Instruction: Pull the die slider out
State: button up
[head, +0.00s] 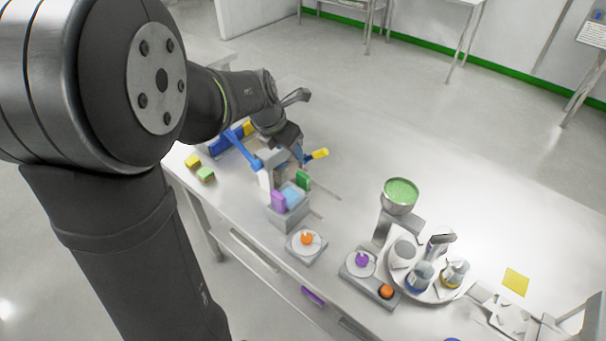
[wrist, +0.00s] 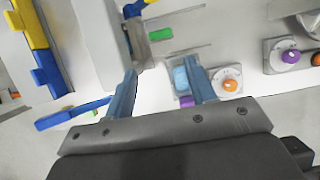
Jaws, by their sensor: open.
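A grey press-like device (head: 272,160) stands on the bench, with a blue lever (head: 242,147) at its left and a yellow-ended handle (head: 320,154) at its right. No label shows which part is the die slider. My gripper (head: 297,150) is open over the device. In the wrist view my gripper (wrist: 162,66) has its blue fingers apart; the right finger partly covers the light blue block (wrist: 181,80).
An orange knob (head: 307,239) and a purple knob (head: 362,259) sit on panels nearer the front edge. A round tray (head: 450,292) with vessels and a bowl of green granules (head: 401,192) stand to the right. Yellow and green blocks (head: 206,174) lie left. The far bench is clear.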

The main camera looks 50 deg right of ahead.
aim_at(303, 174)
jog(key=x, duration=1.6)
jog(key=shift+a, duration=0.15)
jog(key=shift+c, duration=0.2)
